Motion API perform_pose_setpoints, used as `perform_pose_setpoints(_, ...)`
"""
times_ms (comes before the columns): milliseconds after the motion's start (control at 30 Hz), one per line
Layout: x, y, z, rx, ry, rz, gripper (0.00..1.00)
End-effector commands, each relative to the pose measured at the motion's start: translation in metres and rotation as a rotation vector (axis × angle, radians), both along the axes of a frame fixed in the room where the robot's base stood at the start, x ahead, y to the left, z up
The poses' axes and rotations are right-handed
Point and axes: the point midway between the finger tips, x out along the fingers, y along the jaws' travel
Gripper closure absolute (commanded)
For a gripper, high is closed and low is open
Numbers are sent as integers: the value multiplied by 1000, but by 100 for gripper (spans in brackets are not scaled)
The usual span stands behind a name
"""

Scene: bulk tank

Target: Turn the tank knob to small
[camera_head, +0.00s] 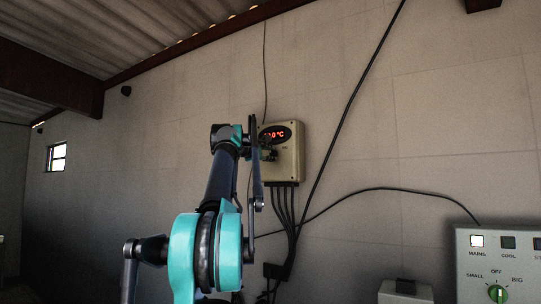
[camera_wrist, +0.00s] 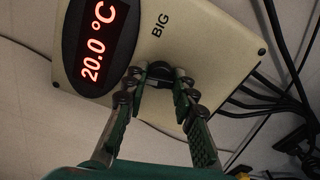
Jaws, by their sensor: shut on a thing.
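The tank control box (camera_head: 293,166) is a beige box on the wall, with a dark oval display lit in red. In the wrist view the box (camera_wrist: 215,65) is close and tilted; its display (camera_wrist: 97,45) reads 20.0 °C and the word BIG is printed beside it. A dark knob (camera_wrist: 159,71) sits on the box face between my fingertips. My gripper (camera_wrist: 158,80) is shut on this knob, one finger on each side. The knob's pointer direction is hidden by the fingers. In the head view my arm partly covers the box and the gripper is hard to make out.
Several dark cables (camera_head: 283,205) hang below the box, and one long cable runs diagonally up the wall. A separate panel (camera_head: 512,250) at the lower right has MAINS and COOL lamps and a green knob (camera_head: 497,293) marked SMALL, OFF, BIG. The wall around the box is mostly bare.

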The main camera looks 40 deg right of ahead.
Motion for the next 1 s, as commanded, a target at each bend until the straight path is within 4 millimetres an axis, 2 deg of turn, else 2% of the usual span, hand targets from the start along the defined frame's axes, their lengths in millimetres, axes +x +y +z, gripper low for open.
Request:
perform_pose_setpoints(500, 0, 0, 0, -121, 427, 0, 100)
perform_pose_setpoints(1000, 0, 0, -1, -172, 606, 0, 100)
